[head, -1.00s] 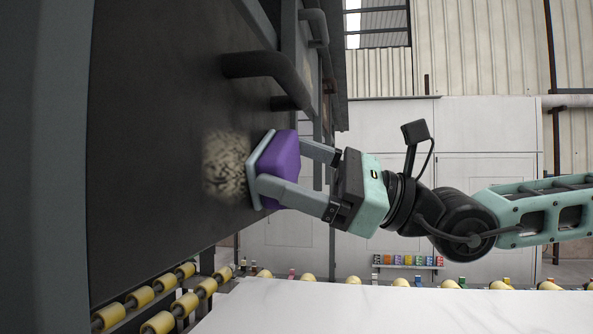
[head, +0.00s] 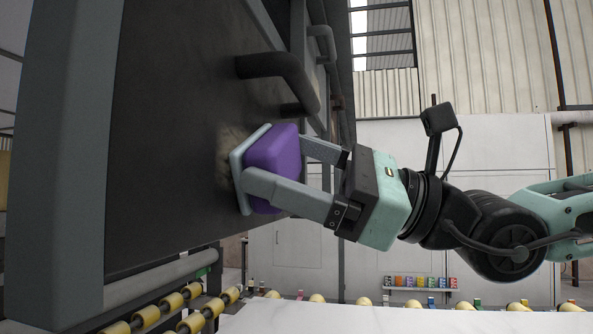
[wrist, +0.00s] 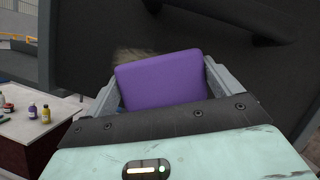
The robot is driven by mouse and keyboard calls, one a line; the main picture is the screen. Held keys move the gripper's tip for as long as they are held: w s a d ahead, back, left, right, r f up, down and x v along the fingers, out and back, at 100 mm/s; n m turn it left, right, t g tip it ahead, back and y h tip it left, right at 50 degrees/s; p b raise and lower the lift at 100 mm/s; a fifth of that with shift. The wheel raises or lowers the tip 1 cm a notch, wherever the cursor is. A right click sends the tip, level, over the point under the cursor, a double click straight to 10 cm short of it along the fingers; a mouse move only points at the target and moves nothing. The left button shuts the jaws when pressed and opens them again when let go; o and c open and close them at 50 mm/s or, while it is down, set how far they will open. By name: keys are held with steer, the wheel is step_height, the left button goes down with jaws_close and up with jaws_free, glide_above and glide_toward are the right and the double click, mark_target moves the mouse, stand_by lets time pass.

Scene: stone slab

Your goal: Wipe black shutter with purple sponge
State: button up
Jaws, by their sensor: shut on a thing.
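The black shutter (head: 165,130) is a dark upright panel in a grey frame, at the left of the head view; it also fills the back of the wrist view (wrist: 205,55). The purple sponge (head: 272,152) has a pale grey pad facing the shutter, and the pad appears to be against it. The sponge also shows in the wrist view (wrist: 161,80). My gripper (head: 285,170) is shut on the sponge, a finger on each side. A pale, dirty-looking smudge (head: 226,152) on the shutter shows just left of the pad, partly hidden by it.
A dark bar handle (head: 280,75) sticks out of the shutter just above the sponge. Rollers (head: 172,301) and a white slab (head: 340,318) lie below. Small coloured items stand on a shelf (head: 420,289) at the back. A table with bottles (wrist: 30,130) is at left in the wrist view.

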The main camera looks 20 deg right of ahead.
mark_target(282, 161)
steer(key=shift+s+a+f+b, duration=0.1)
steer(key=shift+s+a+b, duration=0.3)
steer(key=shift+s, duration=0.35)
steer(key=shift+s+a+b, duration=0.4)
steer(key=shift+s, duration=0.35)
steer(key=shift+s+a+r+p, duration=0.15)
steer(key=shift+s+a+p, duration=0.15)
steer(key=shift+s+p, duration=0.25)
steer(key=shift+s+a+r+p, duration=0.15)
steer(key=shift+s+a+p, duration=0.2)
steer(key=shift+p, duration=0.3)
steer(key=shift+s+a+f+p, duration=0.1)
steer(key=shift+s+p, duration=0.35)
steer(key=shift+p, duration=0.45)
steer(key=shift+s+f, duration=0.1)
steer(key=shift+f, duration=0.05)
